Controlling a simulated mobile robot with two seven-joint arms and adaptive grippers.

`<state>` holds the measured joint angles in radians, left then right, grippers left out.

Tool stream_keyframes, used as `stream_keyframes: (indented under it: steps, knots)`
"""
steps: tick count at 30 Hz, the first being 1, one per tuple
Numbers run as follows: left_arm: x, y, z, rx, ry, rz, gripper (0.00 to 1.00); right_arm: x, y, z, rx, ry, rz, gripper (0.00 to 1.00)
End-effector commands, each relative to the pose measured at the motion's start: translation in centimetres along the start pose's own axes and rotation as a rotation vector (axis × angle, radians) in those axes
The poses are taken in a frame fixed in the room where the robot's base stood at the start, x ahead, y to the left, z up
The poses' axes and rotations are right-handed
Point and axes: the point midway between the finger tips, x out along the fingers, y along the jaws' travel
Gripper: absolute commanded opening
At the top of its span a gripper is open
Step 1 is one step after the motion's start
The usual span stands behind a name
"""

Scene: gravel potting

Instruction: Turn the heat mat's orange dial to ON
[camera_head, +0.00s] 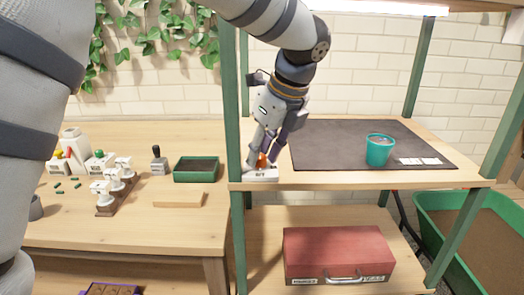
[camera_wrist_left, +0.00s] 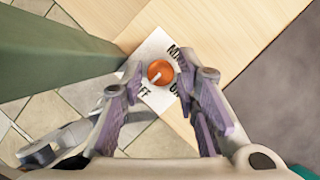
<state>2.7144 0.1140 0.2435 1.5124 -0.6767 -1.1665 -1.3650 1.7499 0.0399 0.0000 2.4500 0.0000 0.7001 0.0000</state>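The orange dial (camera_wrist_left: 160,72) sits on a white control plate (camera_wrist_left: 155,45) with dark lettering, at the shelf's front left corner. In the left wrist view its pale pointer line slants to the lower left, towards the OFF lettering. My left gripper (camera_head: 261,156) points down over the dial, which shows as a bit of orange between the fingers. In the left wrist view the fingers (camera_wrist_left: 160,84) are apart, one on each side of the dial; I cannot tell whether they touch it. The dark heat mat (camera_head: 335,140) lies on the shelf to the right. My right gripper is not in view.
A green shelf post (camera_head: 232,110) stands close to the left of my gripper. A teal pot (camera_head: 379,150) and white labels (camera_head: 419,161) are on the mat. A red toolbox (camera_head: 338,253) is on the lower shelf. A green tray (camera_head: 196,169) stands on the left bench.

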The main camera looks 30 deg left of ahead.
Motion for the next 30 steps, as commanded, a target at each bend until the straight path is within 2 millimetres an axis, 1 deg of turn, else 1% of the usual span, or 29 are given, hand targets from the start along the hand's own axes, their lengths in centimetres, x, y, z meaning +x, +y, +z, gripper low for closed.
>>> stream_keyframes:
  steps: [8, 11, 12, 23, 30]
  knots:
    - [0.33, 0.01, 0.02, 0.0, 0.0, -0.001, 0.29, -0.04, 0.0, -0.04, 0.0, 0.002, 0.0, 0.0]
    - [0.32, 0.01, 0.02, 0.0, 0.0, -0.001, 0.08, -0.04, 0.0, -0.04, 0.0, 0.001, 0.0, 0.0]
    - [0.32, 0.01, 0.01, 0.0, 0.0, -0.001, 0.0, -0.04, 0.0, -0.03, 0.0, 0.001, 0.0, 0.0]
    - [0.35, 0.0, -0.01, -0.033, 0.0, 0.014, 0.0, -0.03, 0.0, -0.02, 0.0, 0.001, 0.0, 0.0]
    - [0.38, -0.13, 0.01, -0.166, -0.002, 0.07, 0.0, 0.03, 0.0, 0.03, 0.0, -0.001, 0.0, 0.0]
